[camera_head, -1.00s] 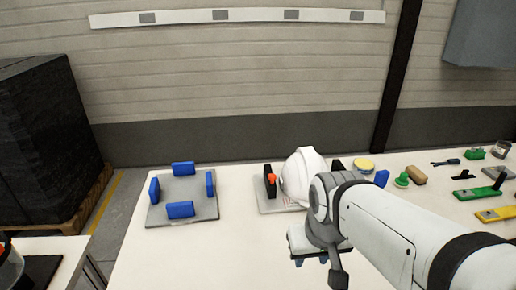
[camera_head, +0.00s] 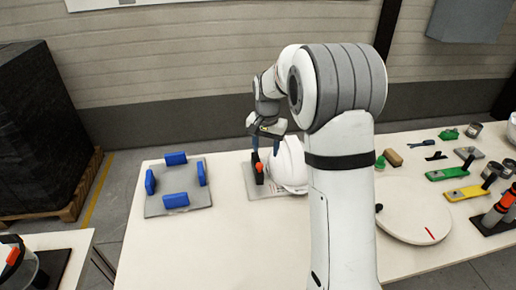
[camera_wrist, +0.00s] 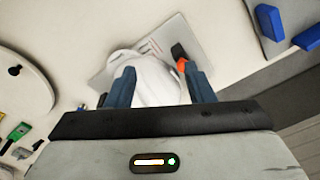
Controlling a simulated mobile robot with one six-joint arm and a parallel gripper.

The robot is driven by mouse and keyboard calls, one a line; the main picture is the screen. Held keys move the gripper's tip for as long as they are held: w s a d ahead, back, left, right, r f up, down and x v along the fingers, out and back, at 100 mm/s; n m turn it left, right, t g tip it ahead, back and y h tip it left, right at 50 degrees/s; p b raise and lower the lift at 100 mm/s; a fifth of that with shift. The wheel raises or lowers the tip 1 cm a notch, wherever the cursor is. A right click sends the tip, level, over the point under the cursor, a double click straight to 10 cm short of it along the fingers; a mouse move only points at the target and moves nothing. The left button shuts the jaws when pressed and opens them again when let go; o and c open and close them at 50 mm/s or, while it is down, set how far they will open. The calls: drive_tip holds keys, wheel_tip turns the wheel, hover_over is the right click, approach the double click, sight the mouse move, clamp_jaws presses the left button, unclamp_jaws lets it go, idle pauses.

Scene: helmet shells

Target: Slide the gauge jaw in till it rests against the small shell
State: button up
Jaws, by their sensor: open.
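The small shell, a white helmet shell (camera_head: 289,168), sits on a grey gauge plate (camera_head: 254,192); my arm hides its right side in the head view. The black gauge jaw (camera_head: 254,160) with a red-orange knob (camera_head: 259,168) stands at the shell's left. I cannot tell whether jaw and shell touch. My gripper (camera_head: 266,146) is open and points down above the jaw and shell. In the wrist view, the shell (camera_wrist: 156,82) shows between the gripper's fingers (camera_wrist: 162,86), and the knob (camera_wrist: 182,66) shows beside the right finger. I see nothing held.
A grey plate with several blue blocks (camera_head: 176,200) lies to the left. A round white disc (camera_head: 412,212) with a red mark is right of my arm. Green and yellow tools (camera_head: 463,193) lie at the far right. The front left tabletop (camera_head: 215,245) is clear.

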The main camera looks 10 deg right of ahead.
sight(260, 165)
drive_tip(key=w+f+m+p, duration=0.1)
drive_tip(key=w+f, duration=0.1)
drive_tip(key=w, duration=0.1)
drive_tip(key=w+f+m+p, duration=0.1)
drive_tip(key=w+f, duration=0.2)
drive_tip(key=w, duration=0.1)
drive_tip(key=w+f+m+p, duration=0.1)
drive_tip(key=w+f+p, duration=0.1)
drive_tip(key=w, duration=0.1)
drive_tip(key=shift+w+f+g, duration=0.2)
drive_tip(key=shift+f+g, duration=0.05)
drive_tip(key=shift+g, duration=0.15)
drive_tip(key=shift+f+p, duration=1.35)
drive_tip(key=shift+f, duration=2.65)
clamp_jaws()
